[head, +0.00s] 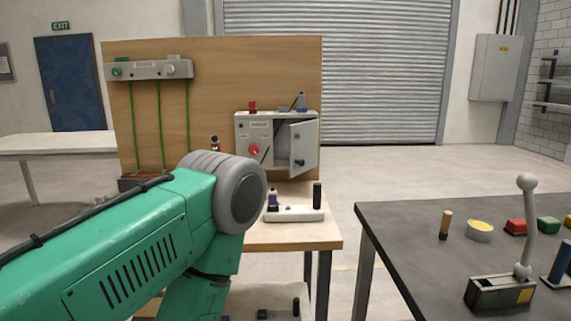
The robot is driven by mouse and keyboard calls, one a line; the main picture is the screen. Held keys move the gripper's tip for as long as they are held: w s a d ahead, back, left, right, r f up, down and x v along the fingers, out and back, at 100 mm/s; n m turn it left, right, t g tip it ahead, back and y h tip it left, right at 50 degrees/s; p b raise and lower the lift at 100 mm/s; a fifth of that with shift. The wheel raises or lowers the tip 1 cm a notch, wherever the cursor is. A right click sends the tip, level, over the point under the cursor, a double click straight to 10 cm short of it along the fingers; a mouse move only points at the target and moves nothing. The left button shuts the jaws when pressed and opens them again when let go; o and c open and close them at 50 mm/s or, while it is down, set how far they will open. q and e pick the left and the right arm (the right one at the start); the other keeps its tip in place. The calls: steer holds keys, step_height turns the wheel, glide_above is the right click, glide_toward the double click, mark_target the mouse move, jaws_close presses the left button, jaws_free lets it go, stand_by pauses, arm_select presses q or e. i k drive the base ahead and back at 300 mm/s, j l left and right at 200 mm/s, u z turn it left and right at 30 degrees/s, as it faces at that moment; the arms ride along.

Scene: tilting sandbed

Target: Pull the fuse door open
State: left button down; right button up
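A light grey control box (254,126) is mounted on the upright wooden board. The fuse door (305,145) is on the right part of its front. The door stands ajar, with a dark gap (281,142) along its left side and a small dark knob (299,162) low on its face. A red knob sits on the box left of the door. My green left arm comes in from the lower left, below and left of the box. Its gripper is out of sight, and nothing of mine is seen touching the door. My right arm and gripper are not in view.
The wooden board (210,85) stands on a wooden bench (290,238), with a pale fixture (294,214) in front of the box. A grey rail (149,69) is at upper left. A dark table (410,235) with a lever (525,225) is at right. Floor shows between bench and table.

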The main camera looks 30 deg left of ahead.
mark_target(302, 151)
steer(key=i+j, duration=0.1)
steer(key=j, duration=0.45)
steer(key=i+j+z, duration=0.1)
steer(key=j, duration=0.4)
steer(key=i+j+z, duration=0.1)
steer(key=j, duration=0.45)
